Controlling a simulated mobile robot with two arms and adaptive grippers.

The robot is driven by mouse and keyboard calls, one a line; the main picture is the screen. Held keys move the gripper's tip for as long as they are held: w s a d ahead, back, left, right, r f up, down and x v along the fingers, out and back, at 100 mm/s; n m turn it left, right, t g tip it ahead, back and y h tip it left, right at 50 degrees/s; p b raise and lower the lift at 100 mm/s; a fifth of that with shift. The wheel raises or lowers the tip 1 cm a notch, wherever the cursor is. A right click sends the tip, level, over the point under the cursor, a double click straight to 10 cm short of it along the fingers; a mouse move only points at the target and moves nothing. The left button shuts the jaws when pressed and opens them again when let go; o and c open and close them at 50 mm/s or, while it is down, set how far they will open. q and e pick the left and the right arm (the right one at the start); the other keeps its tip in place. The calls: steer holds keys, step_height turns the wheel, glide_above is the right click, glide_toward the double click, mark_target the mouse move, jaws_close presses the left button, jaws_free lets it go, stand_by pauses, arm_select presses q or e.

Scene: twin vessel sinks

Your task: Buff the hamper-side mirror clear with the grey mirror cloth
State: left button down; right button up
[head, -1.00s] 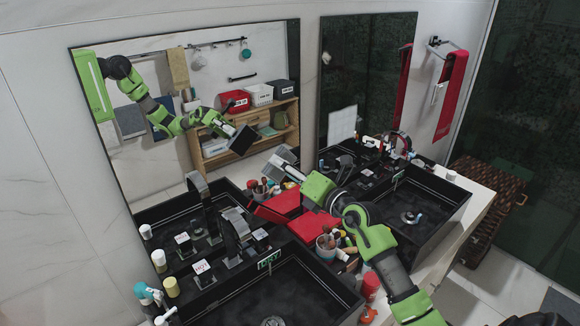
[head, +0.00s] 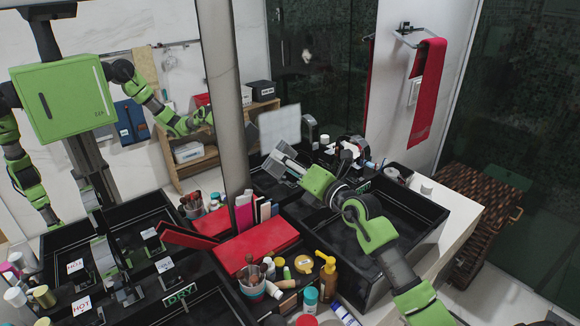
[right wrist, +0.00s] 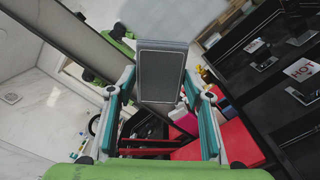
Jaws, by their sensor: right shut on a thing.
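The hamper-side mirror (head: 335,60) is the right-hand one, with a whitish hazy patch (head: 281,125) low on its left part. My right gripper (head: 297,169) is shut on the grey mirror cloth (head: 284,162), a flat grey pad. In the head view the cloth appears just below the hazy patch; I cannot tell whether it touches the glass. The right wrist view shows the cloth (right wrist: 160,76) between the two teal-lined fingers. My left gripper is not directly in view; a green arm shows only as a reflection in the left mirror (head: 150,75).
Two black sinks stand on the counter; the right basin (head: 395,215) is below my right arm. A red box (head: 255,245), a cup of brushes (head: 251,283) and an amber pump bottle (head: 328,275) stand between them. A red towel (head: 427,90) hangs right; the wicker hamper (head: 480,215) is beyond.

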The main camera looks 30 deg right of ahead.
steer(key=w+b, duration=0.1)
steer(key=w, duration=0.1)
steer(key=w+a+b, duration=0.1)
steer(key=w, duration=0.1)
steer(key=shift+f, duration=0.1)
arm_select(q)
steer(key=f, duration=0.3)
steer(key=shift+a+b, duration=0.35)
arm_select(e)
steer(key=shift+w+a, duration=0.15)
steer(key=shift+w, duration=0.75)
arm_select(q)
steer(key=shift+a, duration=0.35)
arm_select(e)
steer(key=shift+w, duration=0.15)
arm_select(q)
steer(key=shift+f, duration=0.1)
arm_select(e)
steer(key=shift+w+a, duration=0.15)
steer(key=shift+w, duration=0.65)
